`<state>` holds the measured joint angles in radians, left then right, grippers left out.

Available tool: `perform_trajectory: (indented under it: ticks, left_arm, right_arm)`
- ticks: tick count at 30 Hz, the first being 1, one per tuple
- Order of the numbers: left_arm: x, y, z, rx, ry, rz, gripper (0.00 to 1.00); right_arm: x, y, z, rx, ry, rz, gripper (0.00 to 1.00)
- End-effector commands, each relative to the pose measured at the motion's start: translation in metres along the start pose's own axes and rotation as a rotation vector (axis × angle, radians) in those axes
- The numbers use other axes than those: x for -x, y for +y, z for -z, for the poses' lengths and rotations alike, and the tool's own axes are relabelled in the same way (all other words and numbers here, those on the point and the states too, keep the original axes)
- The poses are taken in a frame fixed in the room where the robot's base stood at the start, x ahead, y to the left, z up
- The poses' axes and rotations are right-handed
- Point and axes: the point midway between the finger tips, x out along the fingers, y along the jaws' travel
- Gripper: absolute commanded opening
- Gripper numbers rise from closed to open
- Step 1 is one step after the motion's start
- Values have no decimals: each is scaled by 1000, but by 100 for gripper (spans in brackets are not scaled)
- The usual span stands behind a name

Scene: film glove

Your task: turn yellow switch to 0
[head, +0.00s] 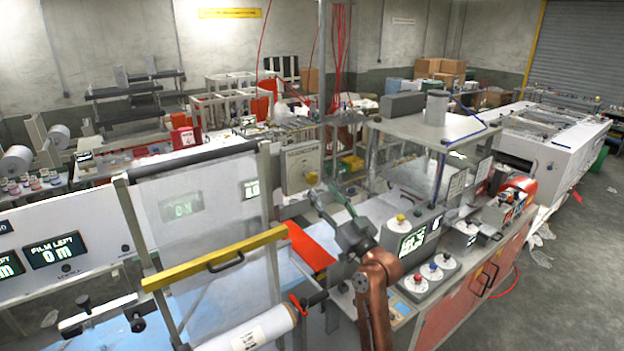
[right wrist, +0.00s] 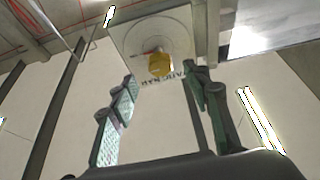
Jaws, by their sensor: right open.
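The yellow switch (right wrist: 160,65) is a knob on the face of a pale switch box (right wrist: 122,38), with dark lettering beside it that I cannot fully read. In the head view the switch box (head: 296,158) stands behind my right gripper (head: 341,208), and the switch is small at its lower right (head: 311,178). In the right wrist view my right gripper (right wrist: 163,88) is open, with one finger on each side below the knob. The knob shows beyond the fingertips, with nothing between the fingers. The setting of the switch is not readable. My left gripper is not in view.
A clear panel with a yellow bar (head: 215,257) and a film roll (head: 252,329) stand left of my right arm.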

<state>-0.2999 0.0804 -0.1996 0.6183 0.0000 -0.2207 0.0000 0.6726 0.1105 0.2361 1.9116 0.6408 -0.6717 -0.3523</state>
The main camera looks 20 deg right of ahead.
Motion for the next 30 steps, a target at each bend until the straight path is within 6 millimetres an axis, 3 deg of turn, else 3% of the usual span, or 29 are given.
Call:
perform_trajectory:
  ticks: [6, 12, 23, 30]
  left_arm:
    - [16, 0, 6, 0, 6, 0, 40]
    - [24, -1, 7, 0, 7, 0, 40]
    - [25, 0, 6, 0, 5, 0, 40]
    - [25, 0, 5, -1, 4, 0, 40]
  right_arm:
    - [-37, -1, 3, -2, -1, 1, 44]
    - [-60, 0, 0, -2, -3, 0, 44]
    - [-65, 0, -2, 0, -3, 0, 44]
    - [-65, 0, -2, 0, -3, 0, 29]
